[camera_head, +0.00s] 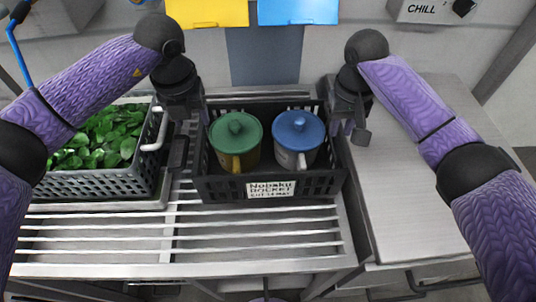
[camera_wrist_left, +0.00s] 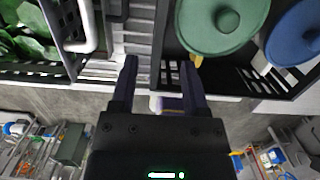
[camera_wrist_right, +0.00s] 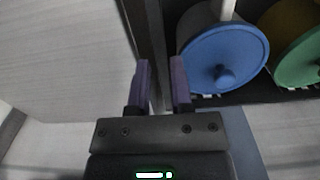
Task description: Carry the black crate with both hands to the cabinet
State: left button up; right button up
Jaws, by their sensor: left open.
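The black crate (camera_head: 222,188) stands on a slatted metal rack, with a white label on its front wall. It holds a green lidded pot (camera_head: 235,143) and a blue lidded pot (camera_head: 296,133). My left gripper (camera_head: 191,142) is open at the crate's left side; in the left wrist view its fingers (camera_wrist_left: 160,80) stand on either side of the left wall. My right gripper (camera_head: 349,128) is at the right side, its fingers (camera_wrist_right: 160,78) close together and looking shut on the right wall. I cannot tell which unit is the cabinet.
A grey crate of leafy greens (camera_head: 75,185) with a white handle stands close on the left. A smooth metal counter (camera_head: 410,190) adjoins the rack on the right, its top clear. The front slats (camera_head: 180,241) are bare. A box marked CHILL (camera_head: 425,10) is at the back right.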

aim_at(199, 136)
pick_arm(q)
jog(key=f, duration=0.6)
jog(key=shift+w, duration=0.4)
pick_arm(e)
notch_tip(199, 136, down, 6)
jog(key=shift+f, duration=0.1)
pick_arm(q)
jog(key=c, duration=0.3)
pick_arm(e)
jog(key=c, duration=0.3)
pick_arm(q)
grip_shut()
pick_arm(e)
grip_shut()
jog(key=shift+w, duration=0.1)
